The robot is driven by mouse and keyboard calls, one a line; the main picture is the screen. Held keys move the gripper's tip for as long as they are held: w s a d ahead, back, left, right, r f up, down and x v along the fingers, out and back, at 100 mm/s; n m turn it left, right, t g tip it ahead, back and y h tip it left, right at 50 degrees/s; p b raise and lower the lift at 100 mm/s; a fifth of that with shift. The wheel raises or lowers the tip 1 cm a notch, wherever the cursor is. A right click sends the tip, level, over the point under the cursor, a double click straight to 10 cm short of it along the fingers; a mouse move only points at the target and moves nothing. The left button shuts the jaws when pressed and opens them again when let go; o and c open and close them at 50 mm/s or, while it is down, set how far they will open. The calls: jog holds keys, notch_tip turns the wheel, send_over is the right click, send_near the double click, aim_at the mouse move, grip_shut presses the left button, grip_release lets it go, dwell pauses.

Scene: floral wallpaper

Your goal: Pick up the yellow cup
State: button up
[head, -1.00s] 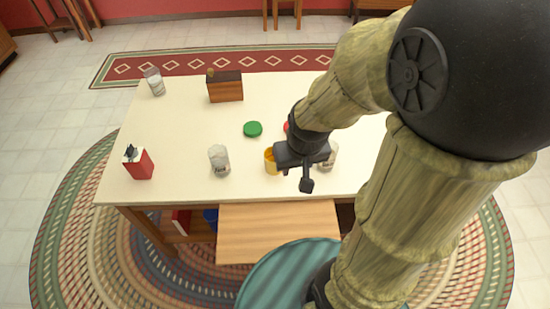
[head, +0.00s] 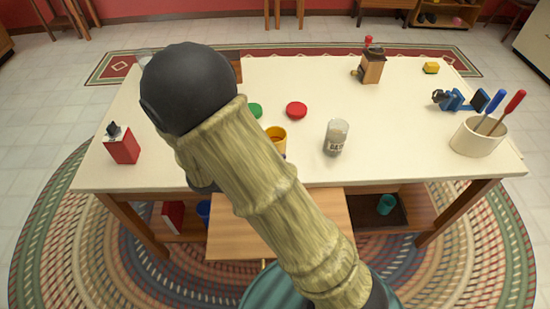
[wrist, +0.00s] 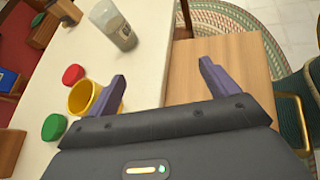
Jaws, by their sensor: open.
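The yellow cup (head: 278,134) stands upright on the white table near its front edge, partly covered by my arm in the head view. In the wrist view the yellow cup (wrist: 80,98) is at the left, partly behind the left finger. My gripper (wrist: 163,88) is open with nothing between its fingers. The space between the fingers shows the table edge and a wooden board, so the cup lies off to the left of the opening. Whether the left finger touches the cup, I cannot tell. In the head view my arm hides the gripper.
A glass jar (head: 337,137), red lid (head: 296,110) and green lid (head: 256,111) are near the cup. A wooden board (head: 232,240) juts from the table front. A red carton (head: 123,148) stands left; a utensil crock (head: 476,138) stands right. The table's right middle is clear.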

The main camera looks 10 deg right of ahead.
jog(key=w+a+f+n+t+b, duration=0.1)
jog(key=w+a+n+t, duration=0.1)
jog(key=a+t, duration=0.1)
jog(key=w+a+f+n+t+h+b, duration=0.1)
jog(key=w+a+n+t, duration=0.1)
jog(key=a+n+t, duration=0.1)
jog(key=w+a+f+n+t+h+b, duration=0.1)
jog(key=w+a+f+n+t+b, duration=0.1)
jog(key=a+n+t, duration=0.1)
jog(key=shift+w+a+f, duration=0.1)
jog(key=shift+a, duration=0.35)
jog(key=shift+w+a, duration=0.1)
send_near(280, 134)
jog(key=x, duration=0.3)
jog(key=shift+w+d+r+b, duration=0.1)
jog(key=shift+d+r+b, duration=0.2)
jog(key=shift+d, duration=0.1)
jog(key=shift+d, duration=0.1)
jog(key=shift+w+d, duration=0.1)
jog(key=shift+d, duration=0.05)
jog(key=x, duration=0.5)
jog(key=shift+w+f, duration=0.1)
jog(key=shift+f, duration=0.15)
jog(key=shift+a, duration=0.2)
